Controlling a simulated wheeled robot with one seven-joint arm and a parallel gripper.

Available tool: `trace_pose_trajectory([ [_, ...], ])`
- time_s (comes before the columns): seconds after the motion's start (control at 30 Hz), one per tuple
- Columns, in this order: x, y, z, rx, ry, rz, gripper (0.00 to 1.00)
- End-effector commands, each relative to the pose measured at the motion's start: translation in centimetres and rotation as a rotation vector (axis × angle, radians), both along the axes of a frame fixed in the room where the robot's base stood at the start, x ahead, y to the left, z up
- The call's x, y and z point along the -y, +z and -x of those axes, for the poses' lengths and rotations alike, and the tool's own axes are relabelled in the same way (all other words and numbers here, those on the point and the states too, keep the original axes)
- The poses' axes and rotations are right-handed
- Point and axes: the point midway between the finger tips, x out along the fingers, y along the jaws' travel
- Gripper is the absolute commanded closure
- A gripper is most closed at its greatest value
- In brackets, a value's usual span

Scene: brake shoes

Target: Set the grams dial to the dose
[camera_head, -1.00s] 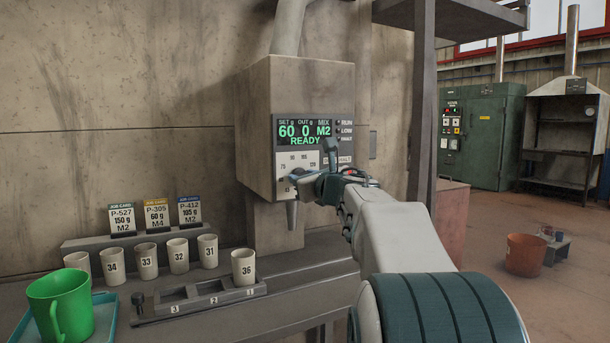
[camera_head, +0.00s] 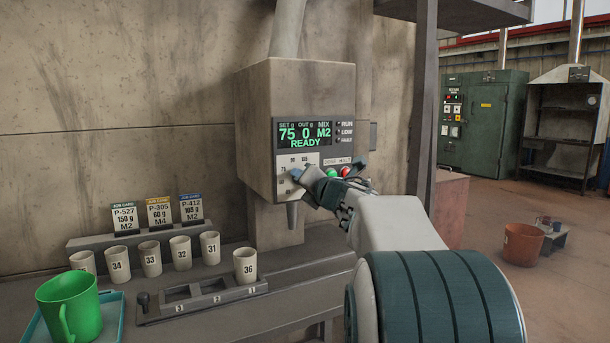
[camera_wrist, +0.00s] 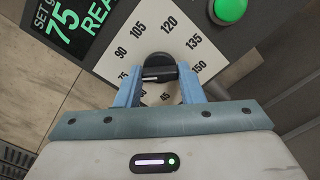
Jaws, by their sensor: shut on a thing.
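The grams dial is a dark knob (camera_wrist: 158,66) on a white scale plate (camera_wrist: 195,50) in the wrist view. Marks such as 75, 90, 105, 120, 135 and 150 show around it. My gripper (camera_wrist: 160,86) is shut on the knob, one blue finger on each side. In the head view my gripper (camera_head: 307,181) is at the dispenser front and hides most of the dial. The display (camera_head: 304,133) reads SET 75, OUT 0, MIX M2 and READY. Job cards stand at left: P-527 (camera_head: 125,218) 150 g M2, P-305 (camera_head: 160,212) 60 g M4, P-412 (camera_head: 191,209) 105 g M2.
A green button (camera_wrist: 230,10) is just right of the dial. A green mug (camera_head: 68,305) stands on a tray at lower left.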

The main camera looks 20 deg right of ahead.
Motion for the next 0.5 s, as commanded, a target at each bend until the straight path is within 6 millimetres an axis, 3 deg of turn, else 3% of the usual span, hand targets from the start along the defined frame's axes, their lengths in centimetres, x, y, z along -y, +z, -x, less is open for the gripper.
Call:
trace_pose_trajectory([
  [0.5, 0.03, 0.21, -0.01, -0.02, -0.002, -0.493, 0.88],
])
